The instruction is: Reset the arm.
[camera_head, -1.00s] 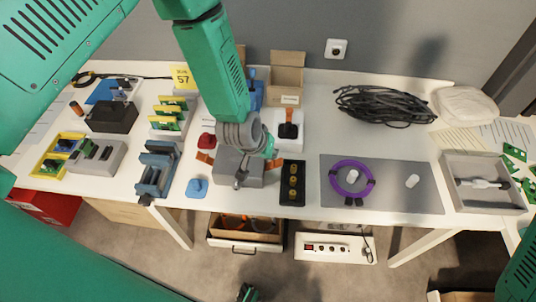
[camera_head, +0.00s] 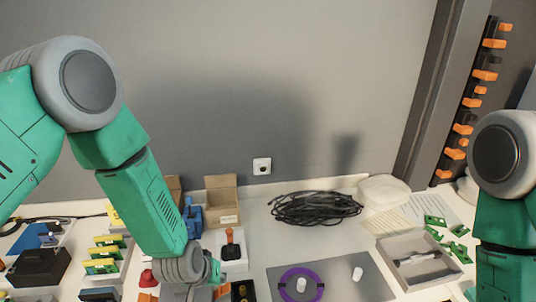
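My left arm comes in from the left in the head view and reaches down over the table. Its wrist is at the bottom, by the grey box with orange sides (camera_head: 180,293). A small green part of my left gripper (camera_head: 215,270) shows beside the wrist. Its fingers cannot be made out. My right arm stands at the right edge, its forearm pointing down. The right gripper is below the picture.
A white table (camera_head: 255,230) holds a black cable coil (camera_head: 315,208), an open cardboard box (camera_head: 222,205), a joystick (camera_head: 230,245), a purple ring (camera_head: 301,286) on a grey mat (camera_head: 365,285), and a grey tray (camera_head: 415,262). Green boards (camera_head: 435,220) lie far right. A rack (camera_head: 470,110) stands behind.

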